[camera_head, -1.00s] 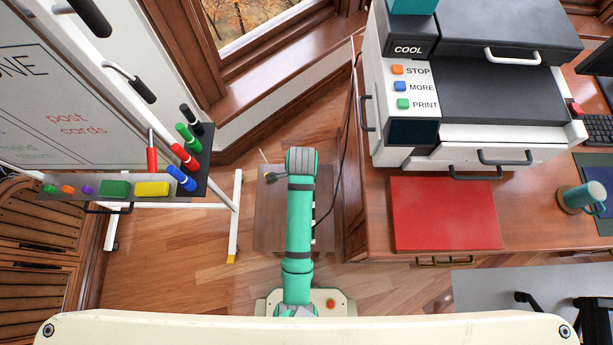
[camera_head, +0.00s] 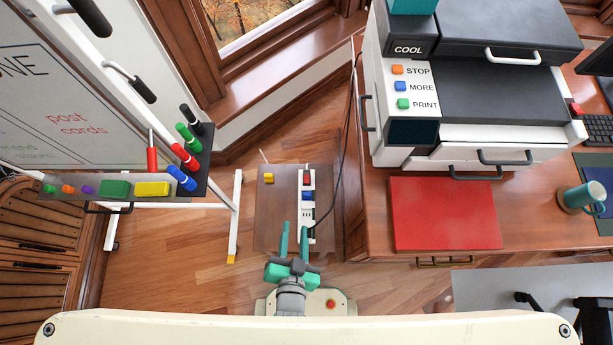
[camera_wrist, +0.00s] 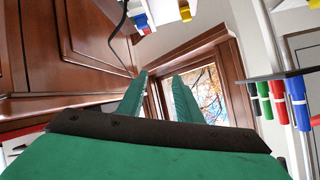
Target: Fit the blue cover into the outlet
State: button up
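A white outlet strip (camera_head: 306,209) lies along the right part of a small brown low table. A blue cover (camera_head: 307,196) shows on the strip, just below a red piece (camera_head: 307,176). I cannot tell whether the blue cover is seated or only resting there. My gripper (camera_head: 294,232) is open and empty, with its two green fingers apart, at the near edge of the low table and short of the blue cover. In the wrist view the fingers (camera_wrist: 155,88) point at the window, and a blue piece (camera_wrist: 140,18) shows at the top edge.
A yellow piece (camera_head: 268,178) sits on the low table (camera_head: 272,220), left of the strip. A black cable runs down to the strip from the desk side. The desk (camera_head: 375,225) stands close on the right. The whiteboard stand's white leg (camera_head: 236,210) is on the left.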

jog(key=s+d+r+n+t, duration=0.3)
jog(key=s+r+n, duration=0.1)
jog(key=r, duration=0.6)
jog(key=shift+s+d+r+n, duration=0.15)
jog(key=shift+s+r+n, duration=0.2)
jog(key=shift+s+n, duration=0.1)
